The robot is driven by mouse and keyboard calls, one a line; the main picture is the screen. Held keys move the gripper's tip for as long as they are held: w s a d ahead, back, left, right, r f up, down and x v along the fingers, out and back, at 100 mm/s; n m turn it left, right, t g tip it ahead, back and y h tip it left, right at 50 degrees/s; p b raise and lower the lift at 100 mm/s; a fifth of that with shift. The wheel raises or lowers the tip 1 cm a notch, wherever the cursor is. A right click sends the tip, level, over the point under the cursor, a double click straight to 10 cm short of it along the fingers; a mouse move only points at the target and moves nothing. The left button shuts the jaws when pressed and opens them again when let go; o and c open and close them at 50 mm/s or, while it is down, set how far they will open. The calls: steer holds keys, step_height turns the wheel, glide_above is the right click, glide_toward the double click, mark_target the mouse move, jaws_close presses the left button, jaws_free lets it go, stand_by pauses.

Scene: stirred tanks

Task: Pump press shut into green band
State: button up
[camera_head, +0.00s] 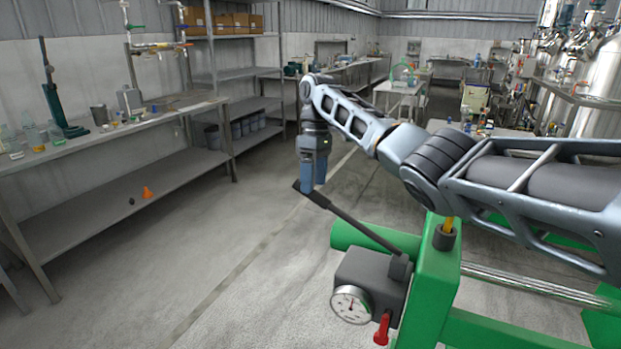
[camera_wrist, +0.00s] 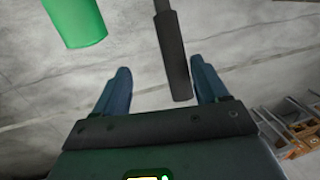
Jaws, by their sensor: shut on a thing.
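The press is a green frame (camera_head: 436,285) at the lower right, with a dark grey pump block (camera_head: 372,272) on its near side. A round white gauge (camera_head: 351,305) sits on the block; its needle and any green band are too small to read. A red knob (camera_head: 382,330) hangs below the block. The black pump lever (camera_head: 350,224) slants up and left from the block. My gripper (camera_head: 309,187) points down and is shut on the lever's far end. In the wrist view the lever (camera_wrist: 174,50) lies between my fingers, closer to the right one.
A green tube end (camera_wrist: 75,22) shows at the wrist view's upper left. A steel bench (camera_head: 110,140) with glassware stands left, an orange funnel (camera_head: 147,192) on its lower shelf. The floor (camera_head: 220,250) between bench and press is clear. Steel tanks (camera_head: 600,75) stand far right.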

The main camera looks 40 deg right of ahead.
steer(key=shift+s+d+r+p, duration=0.15)
steer(key=shift+d+r+p, duration=0.2)
steer(key=shift+r, duration=0.2)
steer(key=shift+s+d+r+p, duration=0.2)
steer(key=shift+r+p, duration=0.1)
steer(key=shift+r, duration=0.2)
steer(key=shift+f, duration=0.1)
steer(key=shift+w+a+p, duration=0.1)
steer(key=shift+a+p, duration=0.05)
steer(key=shift+p, duration=0.25)
